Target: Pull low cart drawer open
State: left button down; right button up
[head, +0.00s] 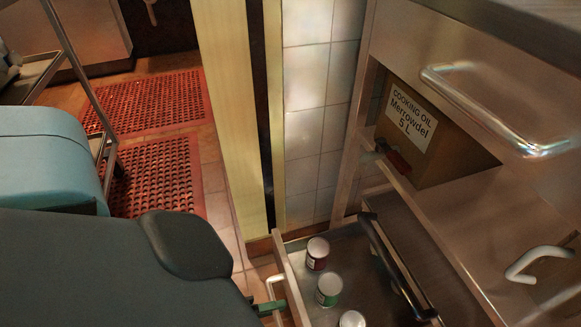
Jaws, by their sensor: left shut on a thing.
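The low cart drawer (342,250) stands open at the bottom centre, with its front panel toward the left and several small cans inside. Its pale bar handle (273,284) is on the outer side of that front. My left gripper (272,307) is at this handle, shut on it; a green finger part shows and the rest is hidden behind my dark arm. The steel cart (400,35) fills the right side. My right gripper is not in view.
Cans with red (317,255) and green (328,291) labels stand in the drawer. A black bar (392,262) slants across it. A cooking oil box (430,130) sits in the cart above. Red perforated mats (155,175) lie on the tiled floor at left.

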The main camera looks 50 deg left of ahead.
pick_arm(q)
jog(key=shift+s+a, duration=0.25)
jog(key=shift+s, duration=0.3)
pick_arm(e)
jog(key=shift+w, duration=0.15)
pick_arm(q)
jog(key=c, duration=1.4)
grip_release()
jog(key=shift+c, duration=0.2)
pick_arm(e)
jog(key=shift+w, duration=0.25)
